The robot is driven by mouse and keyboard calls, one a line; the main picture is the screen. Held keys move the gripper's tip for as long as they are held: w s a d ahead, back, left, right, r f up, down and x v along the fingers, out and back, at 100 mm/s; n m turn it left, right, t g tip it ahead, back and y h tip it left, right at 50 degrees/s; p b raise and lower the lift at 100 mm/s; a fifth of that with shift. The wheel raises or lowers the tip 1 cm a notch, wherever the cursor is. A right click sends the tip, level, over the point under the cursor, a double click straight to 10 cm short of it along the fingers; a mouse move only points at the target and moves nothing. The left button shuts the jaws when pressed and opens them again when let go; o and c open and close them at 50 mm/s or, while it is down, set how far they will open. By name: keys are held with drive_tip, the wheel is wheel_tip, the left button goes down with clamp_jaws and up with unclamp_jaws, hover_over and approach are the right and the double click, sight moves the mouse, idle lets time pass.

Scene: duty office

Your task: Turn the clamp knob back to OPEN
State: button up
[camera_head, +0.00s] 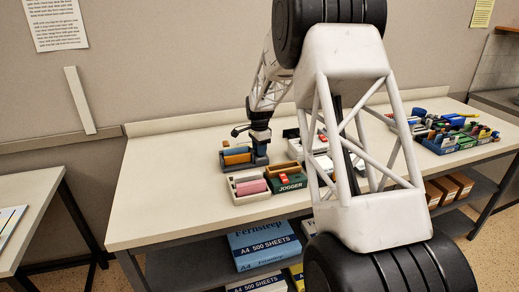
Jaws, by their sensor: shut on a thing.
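A small grey-blue clamp fixture (229,168) stands on the left part of the table, with a blue piece and an orange-yellow piece (238,158) in it. My gripper (260,150) points down at the right end of the fixture. It appears shut on the clamp knob there, but the fingers and the knob are small, dark and hard to separate. The knob's angle and any OPEN marking cannot be read.
In front are a pale tray (250,197) with pink pieces and a green box marked JOGGER (291,184). Bins of coloured items (440,142) stand at the right. My arm hides the table's middle. The table's left part (160,195) is clear. Paper packs (265,245) lie below.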

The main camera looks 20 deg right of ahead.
drive_tip(key=o, duration=0.9)
drive_tip(key=shift+r, duration=3.9)
drive_tip(key=shift+r, duration=0.1)
